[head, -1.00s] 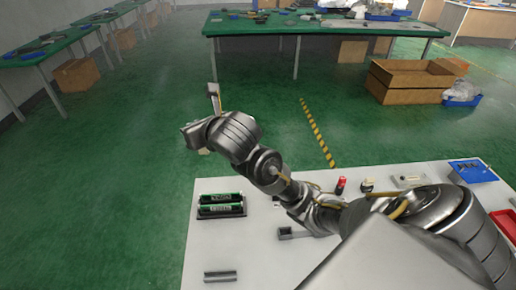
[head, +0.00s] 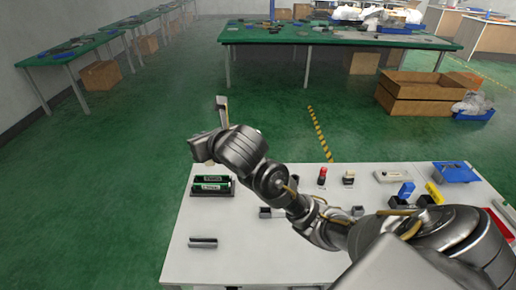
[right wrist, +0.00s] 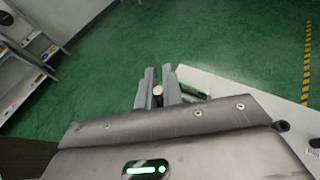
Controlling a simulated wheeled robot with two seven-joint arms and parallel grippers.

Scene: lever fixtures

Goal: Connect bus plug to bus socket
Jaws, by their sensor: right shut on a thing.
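My right arm reaches across the head view to its gripper (head: 212,128), which is above the far left edge of the white table. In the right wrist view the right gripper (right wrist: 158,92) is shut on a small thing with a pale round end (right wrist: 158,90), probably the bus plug. Most of it is hidden between the fingers. I cannot tell for certain which fixture is the bus socket. A grey slotted block (head: 203,242) lies at the table's front left, and small dark blocks (head: 270,212) sit partly behind my arm. My left gripper is out of view.
A black holder with two green cylinders (head: 212,181) stands just below my right gripper. A red button (head: 323,174), a stamp-like piece (head: 348,177), a blue piece (head: 405,189) and a blue tray (head: 455,172) stand to the right. The table's front left is mostly bare.

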